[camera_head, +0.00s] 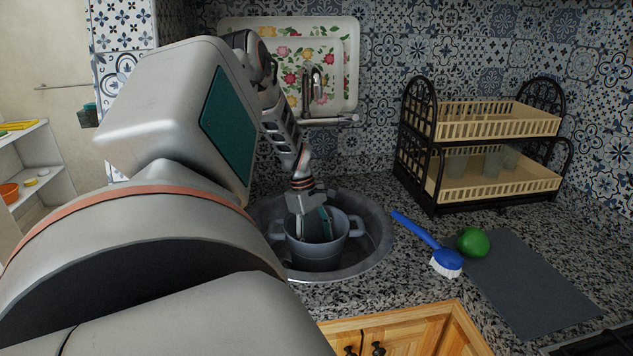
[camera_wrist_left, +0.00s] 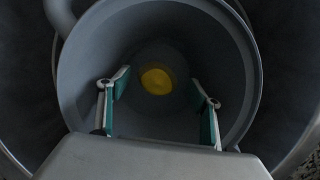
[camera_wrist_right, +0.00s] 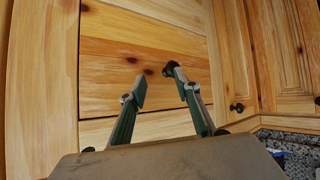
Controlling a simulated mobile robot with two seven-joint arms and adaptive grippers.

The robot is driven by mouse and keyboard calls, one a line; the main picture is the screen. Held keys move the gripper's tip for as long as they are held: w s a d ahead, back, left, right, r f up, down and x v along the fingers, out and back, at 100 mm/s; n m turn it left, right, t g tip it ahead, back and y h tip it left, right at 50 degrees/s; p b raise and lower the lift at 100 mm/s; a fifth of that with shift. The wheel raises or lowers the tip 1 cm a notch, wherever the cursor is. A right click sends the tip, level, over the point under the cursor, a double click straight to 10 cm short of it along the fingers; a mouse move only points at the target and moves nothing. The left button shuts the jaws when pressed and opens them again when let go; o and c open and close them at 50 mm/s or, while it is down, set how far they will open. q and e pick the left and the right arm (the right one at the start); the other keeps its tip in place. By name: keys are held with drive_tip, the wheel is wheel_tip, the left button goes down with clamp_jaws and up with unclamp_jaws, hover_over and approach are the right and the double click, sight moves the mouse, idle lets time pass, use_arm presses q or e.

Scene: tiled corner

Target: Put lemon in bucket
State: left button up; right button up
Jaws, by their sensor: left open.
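A yellow lemon (camera_wrist_left: 156,81) lies at the bottom of the grey bucket (camera_wrist_left: 85,75) in the left wrist view. The bucket (camera_head: 315,255) stands in the round sink in the head view, where the lemon is hidden. My left gripper (camera_head: 315,222) points down into the bucket's mouth. In the left wrist view its fingers (camera_wrist_left: 160,103) are spread wide, one on each side of the lemon in the picture, with nothing between them. My right gripper (camera_wrist_right: 158,88) is open and empty in front of wooden cabinet doors, outside the head view.
The metal sink (camera_head: 375,235) surrounds the bucket, with a tap (camera_head: 308,95) behind it. A blue brush (camera_head: 425,240), a green fruit (camera_head: 473,242) and a grey mat (camera_head: 530,285) lie to the right. A two-tier dish rack (camera_head: 480,185) stands at the back right.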

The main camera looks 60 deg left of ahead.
use_arm(q)
drive_tip(key=shift+r+p, duration=0.55)
drive_tip(key=shift+r, duration=0.1)
drive_tip(key=v, duration=1.2)
drive_tip(key=shift+s+f, duration=0.1)
